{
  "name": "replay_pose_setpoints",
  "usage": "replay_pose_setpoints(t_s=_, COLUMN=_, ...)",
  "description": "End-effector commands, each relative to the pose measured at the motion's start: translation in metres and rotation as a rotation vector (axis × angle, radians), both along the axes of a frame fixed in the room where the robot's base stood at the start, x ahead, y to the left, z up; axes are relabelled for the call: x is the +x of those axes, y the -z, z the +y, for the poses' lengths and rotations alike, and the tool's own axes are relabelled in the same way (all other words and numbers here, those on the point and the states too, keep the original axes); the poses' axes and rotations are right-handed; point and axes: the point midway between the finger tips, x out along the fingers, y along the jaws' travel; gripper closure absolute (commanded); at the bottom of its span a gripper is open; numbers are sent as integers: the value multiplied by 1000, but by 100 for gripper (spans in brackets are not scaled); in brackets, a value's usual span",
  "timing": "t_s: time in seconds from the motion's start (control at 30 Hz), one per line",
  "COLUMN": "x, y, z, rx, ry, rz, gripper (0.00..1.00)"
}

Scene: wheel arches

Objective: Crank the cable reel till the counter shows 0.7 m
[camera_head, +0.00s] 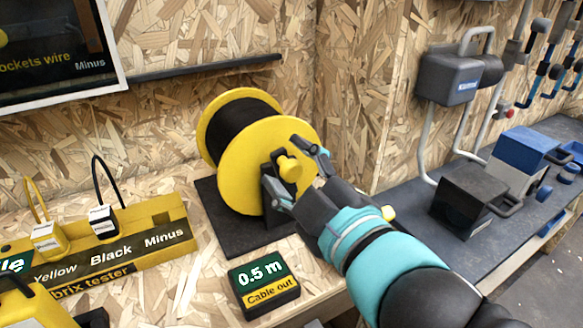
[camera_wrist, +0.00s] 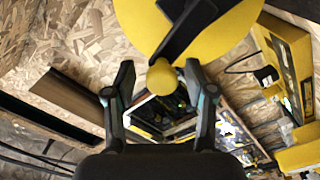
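The yellow cable reel (camera_head: 268,140) with black cable stands on a dark base plate against the board wall. Its yellow crank knob (camera_head: 289,168) sticks out toward my gripper (camera_head: 298,172). In the wrist view the knob (camera_wrist: 161,77) sits between my two fingertips (camera_wrist: 160,76), with a small gap visible on each side. My gripper is open around the knob and does not visibly touch it. A dark crank arm (camera_wrist: 185,28) crosses the yellow flange behind the knob. The counter (camera_head: 264,284) in front of the reel shows 0.5 m, labelled "Cable out".
A yellow tester block (camera_head: 150,243) with plugs stands left of the reel. A screen (camera_head: 60,45) hangs at upper left. A dark bench (camera_head: 400,225) on the right holds a black box (camera_head: 465,205) and a blue-topped box (camera_head: 520,160). Bare board lies between tester and counter.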

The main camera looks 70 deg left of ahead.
Motion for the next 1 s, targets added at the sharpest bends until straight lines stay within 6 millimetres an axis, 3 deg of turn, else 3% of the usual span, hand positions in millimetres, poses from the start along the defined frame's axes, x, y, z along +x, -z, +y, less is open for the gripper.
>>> replay_pose_setpoints(t_s=0.33, x=0, y=1, z=-7, rx=-1, ry=-1, rz=-1, gripper=45)
replay_pose_setpoints(t_s=0.7, x=4, y=1, z=-56, rx=0, ry=0, rz=-2, gripper=45)
replay_pose_setpoints(t_s=1.0, x=5, y=2, z=-74, rx=-1, ry=0, rz=0, gripper=45)
